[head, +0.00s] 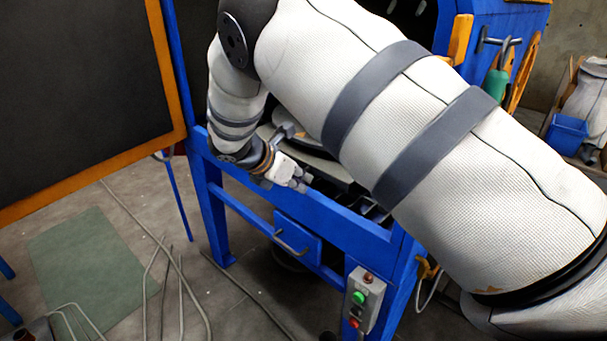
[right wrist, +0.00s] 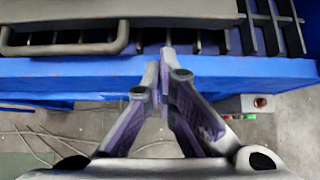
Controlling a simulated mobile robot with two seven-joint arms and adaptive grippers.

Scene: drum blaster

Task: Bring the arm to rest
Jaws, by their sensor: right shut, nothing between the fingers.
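My right arm, in a white sleeve with dark grey bands, crosses the head view from the lower right to the upper left and bends down at its elbow. My right gripper (head: 299,184) is at the front edge of the blue drum blaster frame (head: 345,232). In the right wrist view the gripper (right wrist: 164,72) is shut and empty, its fingertips over the blue front rail (right wrist: 60,72). I cannot tell whether it touches the rail. My arm hides much of the machine's inside. My left gripper is not in view.
A control box (head: 363,300) with green and red buttons hangs at the front right leg. A grey handle (right wrist: 66,44) lies just behind the rail. A dark panel with an orange edge (head: 80,95) stands at left. Hoses (head: 165,275) lie on the floor.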

